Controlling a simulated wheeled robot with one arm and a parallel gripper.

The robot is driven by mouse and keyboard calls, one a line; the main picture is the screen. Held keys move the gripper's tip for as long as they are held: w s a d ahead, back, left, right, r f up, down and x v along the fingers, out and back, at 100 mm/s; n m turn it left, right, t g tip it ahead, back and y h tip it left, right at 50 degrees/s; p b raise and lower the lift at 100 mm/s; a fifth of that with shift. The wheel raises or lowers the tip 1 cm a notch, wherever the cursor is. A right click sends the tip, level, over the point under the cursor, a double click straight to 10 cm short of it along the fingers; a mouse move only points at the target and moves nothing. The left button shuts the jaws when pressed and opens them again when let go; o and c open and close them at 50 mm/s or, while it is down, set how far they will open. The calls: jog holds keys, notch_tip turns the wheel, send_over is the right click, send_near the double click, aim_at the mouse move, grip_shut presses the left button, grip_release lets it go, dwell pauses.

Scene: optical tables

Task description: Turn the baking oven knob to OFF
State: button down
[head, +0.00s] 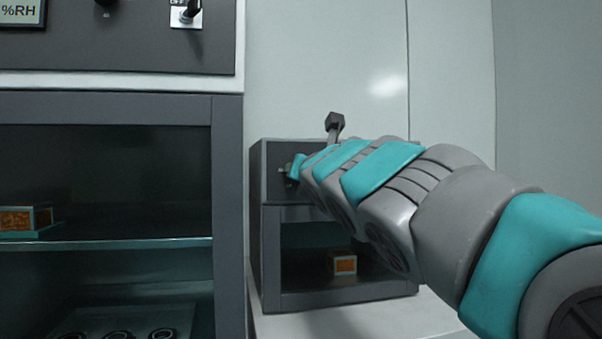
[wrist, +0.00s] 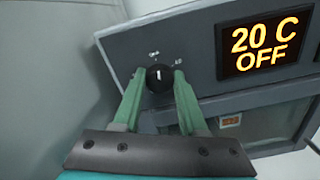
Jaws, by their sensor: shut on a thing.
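The baking oven (head: 258,225) is a small dark grey box with a glass front on the white counter. Its round black knob (wrist: 159,77) has a white pointer line that stands about upright in the wrist view. Small marks sit around the knob, too small to read. My gripper (wrist: 155,78) has its two green fingers on either side of the knob, shut on it. The oven display (wrist: 265,44) reads "20 C OFF". In the head view my arm hides the knob and most of the oven's upper panel.
A small orange-sided box (head: 343,263) sits inside the oven behind the glass. A larger grey cabinet (head: 228,200) with a shelf stands at the left, close to the oven. A switch (head: 187,14) is on its upper panel. White counter (head: 400,318) shows in front.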

jog(key=shift+n, duration=0.8)
jog(key=shift+c, duration=2.2)
grip_release()
jog(key=v, duration=0.7)
jog(key=shift+s, duration=0.35)
jog(key=shift+d, duration=0.1)
